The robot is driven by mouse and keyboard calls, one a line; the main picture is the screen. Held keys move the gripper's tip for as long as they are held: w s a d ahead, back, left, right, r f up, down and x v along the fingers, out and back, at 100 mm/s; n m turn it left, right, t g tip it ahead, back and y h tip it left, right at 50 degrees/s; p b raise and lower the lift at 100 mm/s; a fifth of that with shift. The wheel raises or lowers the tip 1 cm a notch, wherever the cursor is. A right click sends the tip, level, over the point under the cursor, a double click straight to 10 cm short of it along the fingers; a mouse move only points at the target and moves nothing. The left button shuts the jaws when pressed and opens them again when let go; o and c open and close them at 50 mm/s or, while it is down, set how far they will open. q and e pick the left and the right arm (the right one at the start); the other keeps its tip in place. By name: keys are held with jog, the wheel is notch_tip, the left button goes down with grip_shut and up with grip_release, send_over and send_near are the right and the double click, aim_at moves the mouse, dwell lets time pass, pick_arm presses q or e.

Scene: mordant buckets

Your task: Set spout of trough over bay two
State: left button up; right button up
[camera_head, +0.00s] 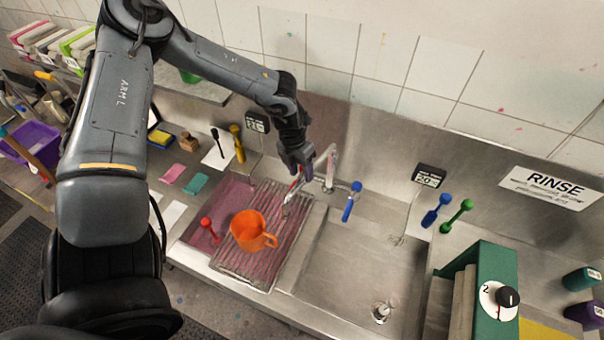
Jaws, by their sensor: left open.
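The trough is a steel sink, with a ribbed drain rack (232,262) over its left part and an open basin (345,272) on the right. The pale metal spout (328,166) rises at the trough's back edge. Its arm appears to slant left and down toward the rack side, and its tip is hard to make out. My left gripper (300,168) is open beside the spout, pointing down, just left of its upper part. I cannot tell whether they touch. Which part is bay two is not readable. My right gripper is not in view.
An orange jug (249,231) stands on the rack, beside a red-handled tool (208,228). A green box with a dial (492,285) stands at right.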

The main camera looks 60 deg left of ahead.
pick_arm(q)
jog(key=shift+w+d+f, duration=0.1)
jog(key=shift+d+f, duration=0.1)
jog(key=shift+f, duration=0.8)
grip_shut()
